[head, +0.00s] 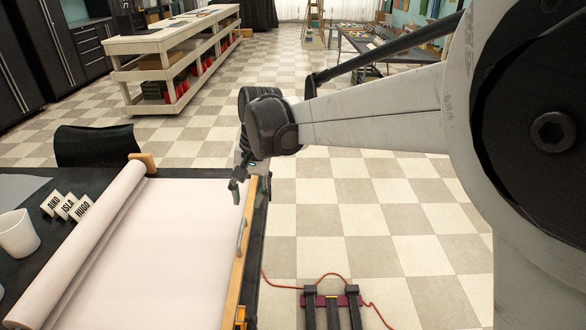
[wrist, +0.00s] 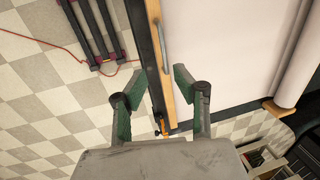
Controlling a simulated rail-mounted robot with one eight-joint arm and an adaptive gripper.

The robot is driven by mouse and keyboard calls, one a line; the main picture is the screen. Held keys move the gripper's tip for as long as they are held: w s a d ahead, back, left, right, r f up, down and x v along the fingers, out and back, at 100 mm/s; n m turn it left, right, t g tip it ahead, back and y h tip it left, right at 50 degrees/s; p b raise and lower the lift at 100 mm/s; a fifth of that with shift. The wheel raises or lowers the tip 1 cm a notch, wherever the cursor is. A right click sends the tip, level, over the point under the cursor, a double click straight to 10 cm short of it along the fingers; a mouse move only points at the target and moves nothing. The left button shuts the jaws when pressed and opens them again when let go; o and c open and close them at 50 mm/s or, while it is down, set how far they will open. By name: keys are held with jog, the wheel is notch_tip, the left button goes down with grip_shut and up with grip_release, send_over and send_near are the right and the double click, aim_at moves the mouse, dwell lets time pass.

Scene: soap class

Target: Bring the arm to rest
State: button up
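My gripper (head: 250,190) hangs at the end of my arm, over the right edge of the black table (head: 88,157) in the head view. In the wrist view my gripper (wrist: 157,82) has its two green-padded fingers spread apart, with nothing between them. Below the fingers lie the wooden strip (wrist: 180,85) and the table's edge. My arm is stretched across the upper right of the head view. The gripper appears to be above the table edge; the exact height is hard to tell.
A paper roll (head: 85,235) is spread over the table. A metal bar (head: 242,236) lies along its wooden strip. Name cards (head: 66,206) and a white cup (head: 17,233) stand at left. A black chair (head: 95,146) is behind. A dark rack (head: 332,307) and red cable are on the open floor.

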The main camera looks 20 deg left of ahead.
dwell(0.3)
jog(key=w+d+r+m+t+p, duration=0.15)
jog(key=d+r, duration=0.35)
jog(key=d, duration=0.9)
jog(key=d+r+t, duration=0.2)
jog(key=d+r, duration=0.3)
jog(key=d, duration=0.8)
jog(key=s+d+f+m+t, duration=0.1)
jog(key=s+d, duration=0.3)
jog(key=d, duration=0.4)
jog(key=s+d+f+t+h, duration=0.1)
jog(key=s+d+t, duration=0.1)
jog(key=s+d, duration=0.3)
jog(key=s+d+f+m+t+h, duration=0.1)
jog(key=s+d, duration=0.3)
jog(key=d, duration=0.8)
jog(key=shift+s+f+m, duration=0.35)
jog(key=shift+s+f, duration=0.05)
jog(key=shift+f, duration=0.05)
jog(key=shift+t, duration=0.25)
